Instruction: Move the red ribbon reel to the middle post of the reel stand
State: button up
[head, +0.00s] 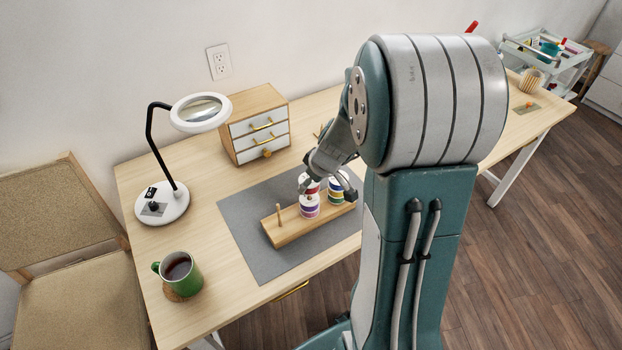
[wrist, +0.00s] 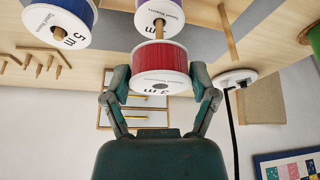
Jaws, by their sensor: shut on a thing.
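My gripper (wrist: 160,82) is shut on the red ribbon reel (wrist: 160,62), its fingers on either side; the reel's white face with a dark centre hole faces the wrist camera. In the head view, the red reel (head: 313,188) is partly hidden by my gripper (head: 328,190), just above a purple reel (head: 310,207). The wooden reel stand (head: 286,232) carries the purple reel on its middle post. Its left post (head: 279,212) is bare. I cannot tell whether the red reel touches the purple one.
The stand is on a grey mat (head: 250,222) on the desk. A drawer cabinet (head: 258,123) stands behind it. A magnifier lamp (head: 162,203) and a green mug (head: 180,272) stand at the left. Thin pegs (wrist: 38,62) show in the wrist view. The mat's left part is clear.

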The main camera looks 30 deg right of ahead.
jog(key=shift+f, duration=1.55)
dwell(0.4)
jog(key=o, duration=0.9)
jog(key=shift+c, duration=0.2)
jog(key=shift+r, duration=0.1)
jog(key=v, duration=1.1)
jog(key=shift+r, duration=0.35)
jog(key=shift+s, duration=0.15)
